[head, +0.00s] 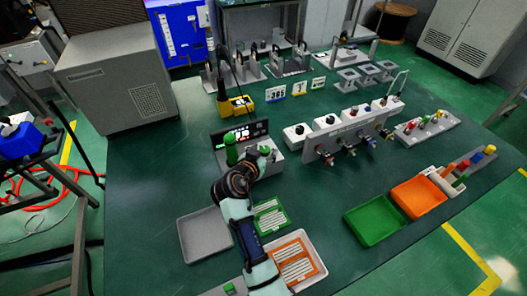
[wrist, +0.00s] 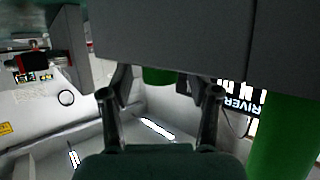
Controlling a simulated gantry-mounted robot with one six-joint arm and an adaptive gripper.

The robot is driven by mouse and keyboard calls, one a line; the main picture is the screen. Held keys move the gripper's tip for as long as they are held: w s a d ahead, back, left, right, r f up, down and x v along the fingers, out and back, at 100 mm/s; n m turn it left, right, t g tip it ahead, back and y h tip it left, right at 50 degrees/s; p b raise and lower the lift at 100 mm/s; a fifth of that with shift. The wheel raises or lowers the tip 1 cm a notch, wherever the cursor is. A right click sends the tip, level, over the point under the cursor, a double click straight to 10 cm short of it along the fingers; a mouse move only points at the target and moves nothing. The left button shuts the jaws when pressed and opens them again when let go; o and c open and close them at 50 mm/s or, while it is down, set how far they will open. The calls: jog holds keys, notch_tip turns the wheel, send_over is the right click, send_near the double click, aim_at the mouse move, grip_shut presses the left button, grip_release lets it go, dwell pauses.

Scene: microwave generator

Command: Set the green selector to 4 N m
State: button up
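The grey driver station (head: 222,160) with a black display panel (head: 240,133) stands on the green bench. A tall green cylinder (head: 231,151) stands at its left, and a small green part (head: 265,150), apparently the selector, shows at its right. My gripper (head: 262,160) reaches over the station from the front, its fingers hard to make out there. In the wrist view my gripper (wrist: 160,88) has its two fingers apart. A green part (wrist: 158,76) shows between the fingertips, with gaps on both sides, mostly hidden by a grey block. The selector's setting is not readable.
The large green cylinder is close on the right in the wrist view (wrist: 287,140). A grey block (wrist: 175,35) spans the top there. A yellow device (head: 235,105) stands behind the station, white boxes (head: 297,135) to its right. Trays (head: 205,235) lie in front.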

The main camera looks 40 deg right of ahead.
jog(key=shift+a+r, duration=0.1)
jog(key=shift+s+a+r, duration=0.15)
jog(key=shift+a, duration=0.1)
jog(key=v, duration=1.1)
jog(key=shift+a, duration=0.15)
jog(key=shift+s, duration=0.1)
jog(key=s+a+r+n+t+y+p, duration=0.2)
jog(key=s+a+r+n+y+p, duration=0.15)
jog(key=a, duration=0.45)
jog(key=s+a+r+n+t+y+p, duration=0.25)
jog(key=a+r+n+y, duration=0.2)
jog(key=a, duration=0.45)
jog(key=s+a+r+n+t+y+p, duration=0.25)
jog(key=s+a+n+y, duration=0.2)
jog(key=a, duration=0.35)
notch_tip(320, 180, up, 38)
jog(key=p, duration=3.6)
jog(key=shift+r+p, duration=0.15)
jog(key=shift+p, duration=0.2)
